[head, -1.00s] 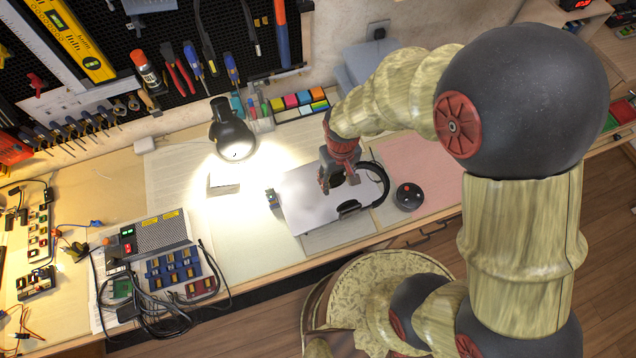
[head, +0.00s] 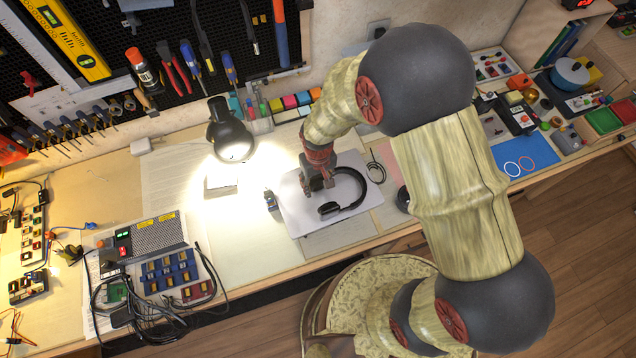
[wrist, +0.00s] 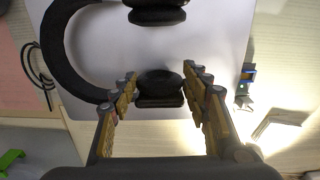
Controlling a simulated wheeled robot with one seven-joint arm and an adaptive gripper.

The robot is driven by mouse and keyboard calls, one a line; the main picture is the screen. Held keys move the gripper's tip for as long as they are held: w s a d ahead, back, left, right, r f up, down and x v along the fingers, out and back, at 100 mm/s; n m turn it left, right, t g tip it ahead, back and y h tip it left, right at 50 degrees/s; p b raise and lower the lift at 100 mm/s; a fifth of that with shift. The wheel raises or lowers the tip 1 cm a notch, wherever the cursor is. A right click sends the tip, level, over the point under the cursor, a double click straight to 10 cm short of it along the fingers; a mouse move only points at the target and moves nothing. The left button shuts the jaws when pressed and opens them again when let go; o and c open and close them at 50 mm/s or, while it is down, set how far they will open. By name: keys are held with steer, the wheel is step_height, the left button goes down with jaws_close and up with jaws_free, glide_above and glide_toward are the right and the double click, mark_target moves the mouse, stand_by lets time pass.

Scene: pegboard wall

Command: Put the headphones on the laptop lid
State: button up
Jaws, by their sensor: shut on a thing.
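The laptop lid (head: 298,214) is a flat pale grey panel on the desk; it fills much of the wrist view (wrist: 205,40). The black headphones (head: 355,203) are over the lid, with the curved band toward the right and one ear cup near the front. My gripper (head: 318,186) is shut on the far ear cup, which sits between the two fingers in the wrist view (wrist: 160,86). The other cup (wrist: 156,12) is at the top of that view. I cannot tell whether the headphones touch the lid.
A lit black lamp (head: 231,138) stands left of the laptop. A small blue device (head: 270,199) is by the lid's left edge. A black cable (head: 376,170) lies right of the lid, and a round black puck (head: 403,198) is partly behind my arm.

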steer(key=o, duration=1.3)
steer(key=s+d+r+m+t+p, duration=0.1)
steer(key=d+r, duration=0.2)
steer(key=r, duration=1.1)
steer(key=d+r+t+p, duration=0.1)
steer(key=d+r, duration=0.3)
steer(key=r, duration=1)
steer(key=s+d+r+m+t, duration=0.2)
steer(key=s+d+r+t, duration=0.1)
steer(key=s+d+r, duration=0.6)
steer(key=s+r, duration=0.3)
steer(key=shift+s+r+m+t, duration=0.25)
steer(key=shift+r+m+t, duration=0.05)
steer(key=shift+r+m, duration=0.1)
steer(key=shift+f, duration=0.1)
